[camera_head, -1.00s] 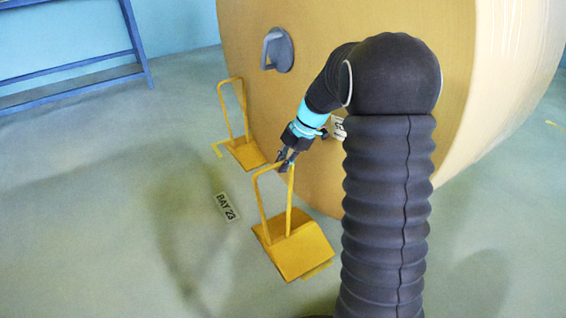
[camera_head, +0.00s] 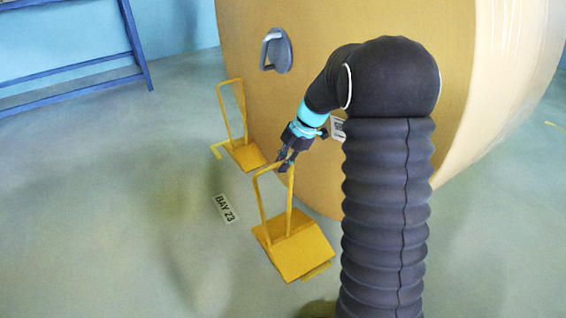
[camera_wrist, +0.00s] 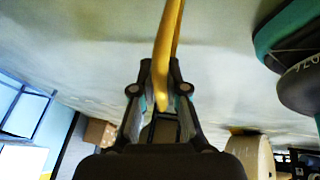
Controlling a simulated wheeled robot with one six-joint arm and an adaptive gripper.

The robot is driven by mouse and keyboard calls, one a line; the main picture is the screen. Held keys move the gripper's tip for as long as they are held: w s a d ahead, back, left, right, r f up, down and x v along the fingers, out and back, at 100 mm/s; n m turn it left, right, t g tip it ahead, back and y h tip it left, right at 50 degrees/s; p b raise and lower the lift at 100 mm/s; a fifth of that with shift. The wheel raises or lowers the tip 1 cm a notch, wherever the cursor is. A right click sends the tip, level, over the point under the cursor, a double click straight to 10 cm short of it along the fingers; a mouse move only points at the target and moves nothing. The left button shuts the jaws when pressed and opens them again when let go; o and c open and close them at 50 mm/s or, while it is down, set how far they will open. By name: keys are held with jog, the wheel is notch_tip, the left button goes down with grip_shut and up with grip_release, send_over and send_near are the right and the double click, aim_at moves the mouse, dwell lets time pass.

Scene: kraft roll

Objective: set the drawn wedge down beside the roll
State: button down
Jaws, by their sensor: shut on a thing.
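My gripper (camera_head: 286,160) is shut on the top of the tall handle of a yellow wedge (camera_head: 294,252), in front of the big kraft roll (camera_head: 320,170). In the wrist view the yellow handle (camera_wrist: 167,45) runs between the fingers of my gripper (camera_wrist: 160,95). The wedge hangs below the gripper, close to the floor; I cannot tell whether it touches. A second yellow wedge (camera_head: 246,155) with its own handle stands farther back against the foot of the roll. The roll's far side is hidden.
A floor label reading BAY 23 (camera_head: 226,208) lies left of the held wedge. Yellow floor marks show by both wedges. A blue rack (camera_head: 75,90) stands at the back left. The floor (camera_head: 100,220) on the left is clear.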

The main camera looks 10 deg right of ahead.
jog(key=shift+f+b, duration=0.45)
jog(key=shift+f, duration=0.35)
dwell(0.5)
jog(key=c, duration=1.1)
grip_release()
jog(key=shift+f, duration=0.15)
